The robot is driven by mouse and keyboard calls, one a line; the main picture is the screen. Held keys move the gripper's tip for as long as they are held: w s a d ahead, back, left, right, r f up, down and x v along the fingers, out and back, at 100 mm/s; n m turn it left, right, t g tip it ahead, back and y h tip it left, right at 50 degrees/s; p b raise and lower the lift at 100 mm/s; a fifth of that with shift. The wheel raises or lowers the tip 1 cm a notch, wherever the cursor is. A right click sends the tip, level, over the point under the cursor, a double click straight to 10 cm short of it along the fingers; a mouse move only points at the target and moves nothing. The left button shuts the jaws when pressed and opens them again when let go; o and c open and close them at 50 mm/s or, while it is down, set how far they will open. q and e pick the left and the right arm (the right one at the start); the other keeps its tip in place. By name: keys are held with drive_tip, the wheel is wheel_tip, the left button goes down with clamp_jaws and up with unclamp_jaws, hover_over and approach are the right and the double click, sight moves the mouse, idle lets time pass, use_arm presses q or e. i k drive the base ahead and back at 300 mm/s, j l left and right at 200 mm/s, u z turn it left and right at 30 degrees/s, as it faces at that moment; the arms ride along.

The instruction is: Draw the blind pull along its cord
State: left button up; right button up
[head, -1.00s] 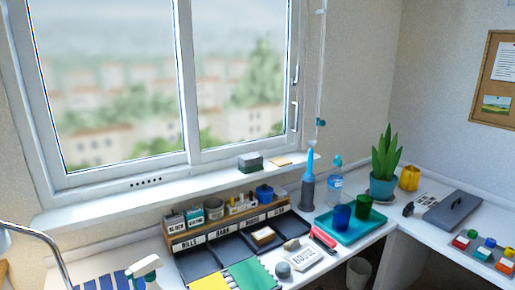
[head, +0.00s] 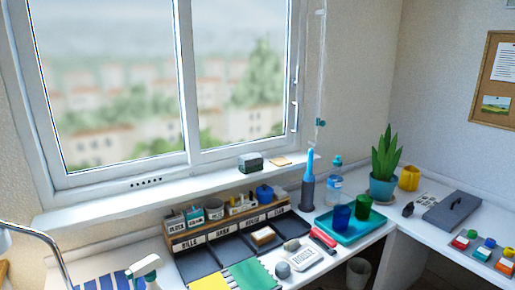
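A thin pale cord (head: 322,70) hangs down the wall just right of the window frame. A small teal piece (head: 321,123), which looks like the blind pull, sits at the cord's lower part, above the counter corner. A small white fitting (head: 321,12) is at the top of the cord. Neither of my grippers shows in the head view, so their state cannot be seen.
The window sill holds a dark green box (head: 250,162). Below the cord stand a blue-topped tool (head: 309,180), a water bottle (head: 334,185), a teal tray (head: 352,234) with cups, and a potted plant (head: 384,165).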

sight(323, 123)
drive_tip(key=i+l, duration=1.35)
drive_tip(key=l, duration=0.25)
drive_tip(key=i+u, duration=0.05)
